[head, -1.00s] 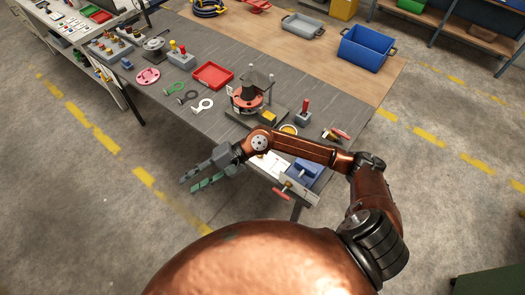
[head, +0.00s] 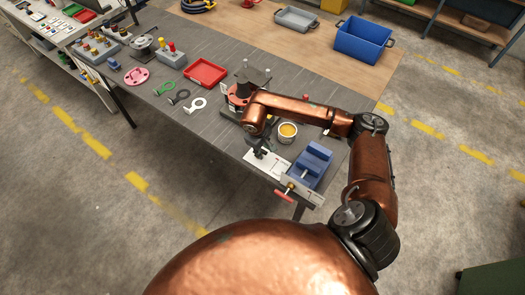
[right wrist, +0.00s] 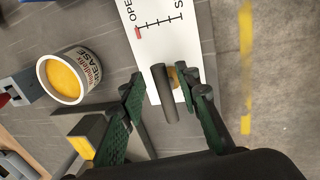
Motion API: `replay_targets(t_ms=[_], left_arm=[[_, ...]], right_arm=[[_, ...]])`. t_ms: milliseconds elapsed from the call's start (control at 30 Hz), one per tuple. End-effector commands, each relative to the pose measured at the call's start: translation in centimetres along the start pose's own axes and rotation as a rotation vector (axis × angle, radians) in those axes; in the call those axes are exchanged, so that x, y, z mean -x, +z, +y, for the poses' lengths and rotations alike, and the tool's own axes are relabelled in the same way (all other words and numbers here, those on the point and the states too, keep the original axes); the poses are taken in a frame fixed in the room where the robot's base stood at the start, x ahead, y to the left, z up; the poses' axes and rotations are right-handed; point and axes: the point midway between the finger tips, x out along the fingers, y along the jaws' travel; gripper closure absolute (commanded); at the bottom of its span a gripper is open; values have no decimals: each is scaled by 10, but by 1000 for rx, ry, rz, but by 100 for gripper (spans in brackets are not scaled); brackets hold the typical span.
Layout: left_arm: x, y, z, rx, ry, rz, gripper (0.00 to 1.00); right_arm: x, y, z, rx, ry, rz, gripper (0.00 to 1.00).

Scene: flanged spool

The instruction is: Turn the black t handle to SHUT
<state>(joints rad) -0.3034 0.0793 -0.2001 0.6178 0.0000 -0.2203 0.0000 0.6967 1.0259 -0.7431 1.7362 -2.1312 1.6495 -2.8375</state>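The black T handle (right wrist: 164,95) shows as a dark bar in the right wrist view. It stands over a white plate (right wrist: 147,22) with a printed scale, the word OPEN, a red mark near OPEN, and a second word cut off after S. My right gripper (right wrist: 161,84) is open, its green fingers on either side of the bar with gaps visible. In the head view the plate (head: 253,156) lies at the table's front edge, and my right arm and gripper (head: 261,150) hide most of the handle. My left gripper is not in view.
A grease tin (head: 287,132) and a blue vise (head: 312,163) with a red-tipped handle stand close to the right. A red-and-black flanged fixture (head: 238,95) is behind my arm. A yellow block (right wrist: 87,135) sits near the left finger. Floor is free in front.

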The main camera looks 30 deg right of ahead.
Motion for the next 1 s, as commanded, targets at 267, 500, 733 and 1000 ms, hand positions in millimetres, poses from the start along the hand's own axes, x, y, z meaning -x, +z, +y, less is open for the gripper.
replay_targets(t_ms=[267, 500, 733, 1000], left_arm=[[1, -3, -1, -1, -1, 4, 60], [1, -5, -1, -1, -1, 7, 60], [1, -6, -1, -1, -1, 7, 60], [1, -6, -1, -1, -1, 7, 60]], right_arm=[[-15, -2, -1, 1, -1, 3, 70], [-15, -2, -2, 3, -1, 3, 73], [-15, -2, -2, 3, -1, 3, 89], [-15, -2, -2, 3, -1, 3, 100]])
